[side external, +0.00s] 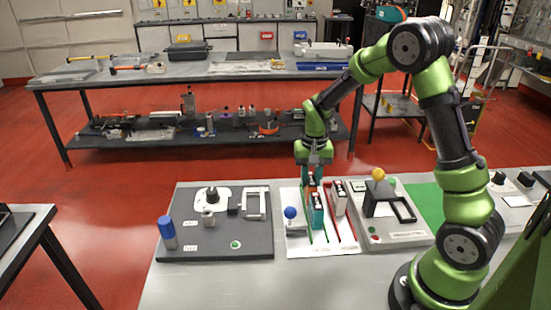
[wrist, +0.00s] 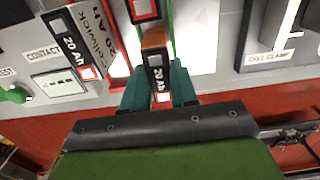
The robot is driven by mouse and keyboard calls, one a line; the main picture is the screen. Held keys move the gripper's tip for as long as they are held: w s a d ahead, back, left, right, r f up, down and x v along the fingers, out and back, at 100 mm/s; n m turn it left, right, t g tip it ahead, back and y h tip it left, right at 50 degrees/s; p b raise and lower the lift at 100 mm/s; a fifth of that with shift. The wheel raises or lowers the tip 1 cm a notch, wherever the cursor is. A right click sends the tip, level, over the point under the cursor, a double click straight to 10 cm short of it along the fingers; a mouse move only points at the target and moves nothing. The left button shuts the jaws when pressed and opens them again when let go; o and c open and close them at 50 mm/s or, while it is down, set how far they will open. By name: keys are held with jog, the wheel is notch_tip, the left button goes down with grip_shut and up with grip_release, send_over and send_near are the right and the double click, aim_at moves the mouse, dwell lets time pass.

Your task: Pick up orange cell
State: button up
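The orange cell (wrist: 155,40) shows in the wrist view as a narrow block with an orange end and a black "20 Ah" label. It lies between the two teal fingers of my gripper (wrist: 158,84), one on each side and very close. Whether they press on it is not clear. In the side view my gripper (side external: 312,182) points down over the cells on the white board (side external: 293,244). A cell with a dark and white top (side external: 314,199) stands right below it. The fingertips are partly hidden there.
Another cell (side external: 339,199) stands close to the right in the side view, with red rails beside it. A blue-knobbed post (side external: 290,213) is to the left. A yellow-knobbed fixture (side external: 378,174) stands right. Wrist-view neighbours include a red-edged 20 Ah cell (wrist: 68,45).

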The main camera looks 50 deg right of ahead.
aim_at(311, 178)
grip_shut()
jog(key=shift+r, duration=2.55)
